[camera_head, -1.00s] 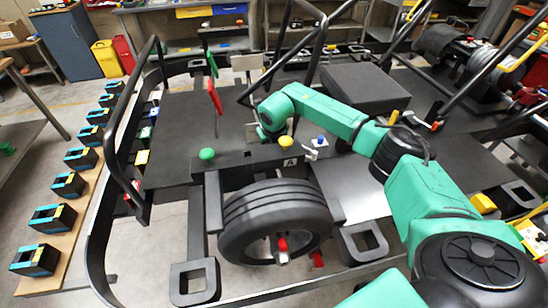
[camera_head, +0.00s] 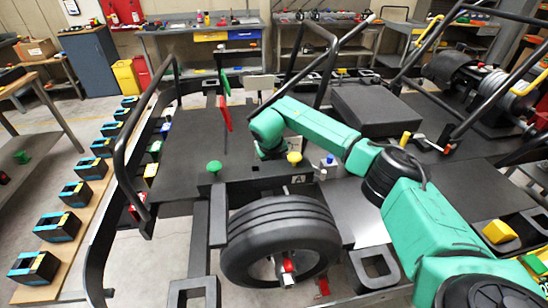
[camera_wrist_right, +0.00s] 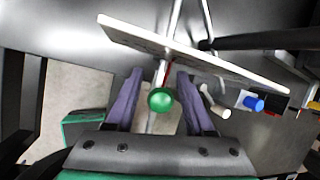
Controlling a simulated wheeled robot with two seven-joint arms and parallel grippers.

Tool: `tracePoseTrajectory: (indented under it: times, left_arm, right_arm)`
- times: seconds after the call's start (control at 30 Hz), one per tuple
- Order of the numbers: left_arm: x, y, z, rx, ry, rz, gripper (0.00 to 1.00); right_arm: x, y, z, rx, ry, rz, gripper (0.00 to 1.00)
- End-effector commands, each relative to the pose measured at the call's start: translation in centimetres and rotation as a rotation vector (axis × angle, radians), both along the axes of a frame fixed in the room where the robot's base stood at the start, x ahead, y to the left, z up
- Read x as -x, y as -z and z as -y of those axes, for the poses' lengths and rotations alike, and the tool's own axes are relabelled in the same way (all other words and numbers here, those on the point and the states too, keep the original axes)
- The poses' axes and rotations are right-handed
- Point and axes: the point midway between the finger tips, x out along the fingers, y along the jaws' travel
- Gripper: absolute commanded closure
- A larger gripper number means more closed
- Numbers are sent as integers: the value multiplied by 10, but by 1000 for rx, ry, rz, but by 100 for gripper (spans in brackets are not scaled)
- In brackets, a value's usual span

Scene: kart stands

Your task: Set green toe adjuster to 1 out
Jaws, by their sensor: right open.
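In the right wrist view a glossy green ball knob (camera_wrist_right: 160,100) on a thin metal rod shows between the two purple fingers of my right gripper (camera_wrist_right: 160,73). The fingers are open, one on each side, with a visible gap to the knob. In the head view my right gripper reaches down at the board by the kart's front wheel, its fingers mostly hidden by my green arm. My left gripper is not in view.
A yellow knob (camera_head: 294,158) stands just right of my right gripper. A blue knob (camera_head: 330,160) is farther right and also shows in the right wrist view (camera_wrist_right: 252,103). A pale plate (camera_wrist_right: 200,52) crosses beyond the fingertips. The black tyre (camera_head: 282,232) is below the board.

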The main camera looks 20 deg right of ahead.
Motion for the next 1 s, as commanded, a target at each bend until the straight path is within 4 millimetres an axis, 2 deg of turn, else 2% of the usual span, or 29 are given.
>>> tracePoseTrajectory:
  times: [0.17, 0.4, 0.5, 0.63, 1.0]
  left_arm:
    - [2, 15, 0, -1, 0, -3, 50]
    - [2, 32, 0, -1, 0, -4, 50]
    - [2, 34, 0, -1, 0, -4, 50]
    - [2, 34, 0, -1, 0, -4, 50]
    - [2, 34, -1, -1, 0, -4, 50]
  right_arm:
    - [12, -36, -11, -1, -2, 8, 47]
    - [35, -99, -29, 2, -2, 6, 47]
    - [41, -115, -33, 1, -1, 4, 47]
    - [44, -124, -35, 1, 0, 1, 47]
    - [44, -125, -35, 1, 0, 0, 47]
